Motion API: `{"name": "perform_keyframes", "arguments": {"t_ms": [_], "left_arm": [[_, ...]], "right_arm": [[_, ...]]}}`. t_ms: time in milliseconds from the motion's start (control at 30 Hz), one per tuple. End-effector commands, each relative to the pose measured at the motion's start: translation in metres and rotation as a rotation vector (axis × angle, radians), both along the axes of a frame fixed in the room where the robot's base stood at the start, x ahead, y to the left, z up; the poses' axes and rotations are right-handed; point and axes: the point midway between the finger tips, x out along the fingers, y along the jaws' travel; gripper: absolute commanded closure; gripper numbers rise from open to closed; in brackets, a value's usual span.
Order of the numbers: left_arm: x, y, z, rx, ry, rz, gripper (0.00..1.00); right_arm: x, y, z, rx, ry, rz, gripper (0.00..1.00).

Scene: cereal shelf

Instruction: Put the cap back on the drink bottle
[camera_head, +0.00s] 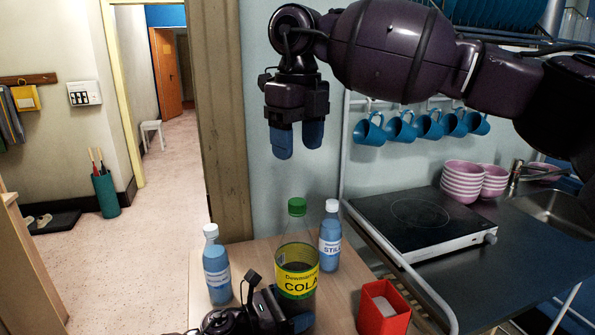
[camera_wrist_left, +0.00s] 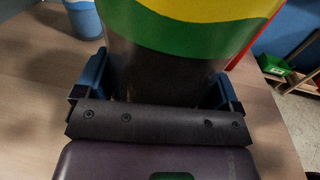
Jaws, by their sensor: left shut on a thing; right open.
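The cola bottle (camera_head: 297,255), clear with dark drink and a yellow label, stands on the wooden table. A green cap (camera_head: 297,206) sits at the top of its neck; I cannot tell how tightly it is seated. My left gripper (camera_wrist_left: 160,88) is shut around the lower part of the bottle (camera_wrist_left: 165,65), one blue finger on each side. In the head view this gripper is low in the picture, partly hidden. My right gripper (camera_head: 298,140) is open and empty, fingers pointing down, well above the bottle and cap.
Two blue water bottles with white caps stand close by, one left (camera_head: 217,265) and one right (camera_head: 330,237) of the cola. A red open box (camera_head: 382,310) is at the right of the table (camera_head: 345,290). A hob (camera_head: 420,225) and bowls (camera_head: 462,182) are farther right.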

Motion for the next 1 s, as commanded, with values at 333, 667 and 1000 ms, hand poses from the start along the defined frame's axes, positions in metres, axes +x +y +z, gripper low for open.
{"name": "perform_keyframes", "arguments": {"t_ms": [333,667,1000], "left_arm": [[0.0,0.0,-0.001,0.002,0.001,0.0,0.78],[0.0,0.0,-0.001,0.001,0.0,0.0,0.0],[-0.008,0.017,-0.002,0.001,0.002,0.002,0.0]], "right_arm": [[0.0,0.0,0.014,0.0,0.001,0.0,0.38],[0.0,0.0,0.014,-0.001,0.001,0.001,0.38],[0.0,0.0,0.013,-0.001,0.002,0.0,0.38]]}}
